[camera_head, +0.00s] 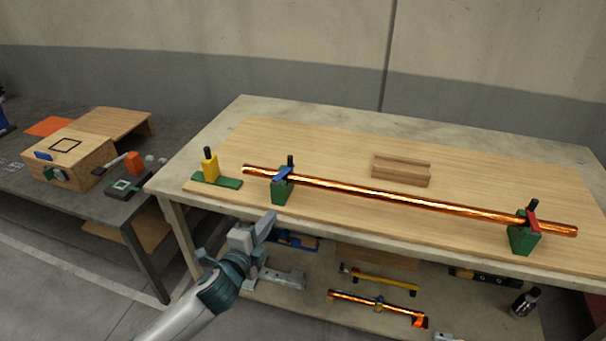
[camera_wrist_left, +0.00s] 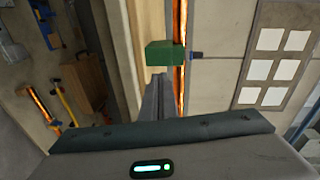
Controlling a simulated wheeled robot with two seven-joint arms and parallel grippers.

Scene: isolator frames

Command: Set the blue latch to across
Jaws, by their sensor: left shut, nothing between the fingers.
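The blue latch (camera_head: 283,174) sits on top of the left green support (camera_head: 282,193), beside a black knob. It slants over the copper rod (camera_head: 400,196); I cannot tell its exact angle to the rod. The rod rests on this support and the right green support (camera_head: 522,240), which has a red latch (camera_head: 533,221). My left gripper (camera_head: 268,224) is shut and empty, in front of the table's edge, below and apart from the left support. My right gripper is not in view.
A yellow block with a black knob on a green base (camera_head: 212,170) stands left of the rod. A wooden block (camera_head: 401,170) lies behind the rod. The lower shelf holds tools and another copper rod (camera_head: 375,306). A side table (camera_head: 150,190) stands at left.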

